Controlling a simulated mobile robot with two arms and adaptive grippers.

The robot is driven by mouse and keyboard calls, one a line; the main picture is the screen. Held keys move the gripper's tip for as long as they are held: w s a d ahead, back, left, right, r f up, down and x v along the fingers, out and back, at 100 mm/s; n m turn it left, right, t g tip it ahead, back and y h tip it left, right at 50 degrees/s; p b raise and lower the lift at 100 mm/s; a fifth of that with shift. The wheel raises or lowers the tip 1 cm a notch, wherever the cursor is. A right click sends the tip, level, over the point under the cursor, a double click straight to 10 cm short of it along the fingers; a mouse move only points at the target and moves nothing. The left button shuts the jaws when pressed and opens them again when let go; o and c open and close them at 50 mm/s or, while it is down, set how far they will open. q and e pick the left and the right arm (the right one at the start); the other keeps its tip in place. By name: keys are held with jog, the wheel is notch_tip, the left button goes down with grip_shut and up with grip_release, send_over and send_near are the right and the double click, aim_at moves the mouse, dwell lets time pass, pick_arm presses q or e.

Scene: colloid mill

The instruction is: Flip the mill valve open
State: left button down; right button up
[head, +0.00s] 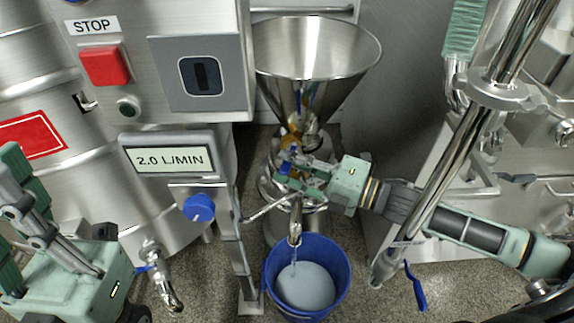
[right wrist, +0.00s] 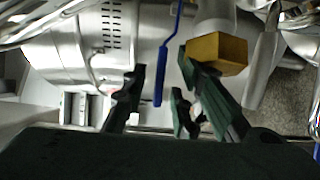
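The steel mill has a funnel hopper (head: 315,50) above its body. Its blue-handled valve lever (right wrist: 160,75) hangs between the fingers of my right gripper (right wrist: 161,72) in the right wrist view. Those fingers are apart, with gaps beside the lever. In the head view my right gripper (head: 287,167) reaches in from the right beside the mill body, and largely hides the lever. A brass-coloured block (right wrist: 217,53) sits just right of the lever in the wrist view. My left gripper (head: 20,215) is at the left edge with its fingers apart, partly cut off, away from the mill.
A blue bucket (head: 268,283) holding pale liquid stands below the mill's spout (head: 295,232). A panel with a red stop button (head: 104,65), a 2.0 L/MIN display (head: 168,159) and a blue knob (head: 199,208) stands left. Steel pipes (head: 460,155) and another blue lever (head: 416,287) are right.

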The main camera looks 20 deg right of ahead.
jog(key=shift+w+a, duration=0.4)
jog(key=shift+c, duration=0.2)
grip_shut()
dwell(0.3)
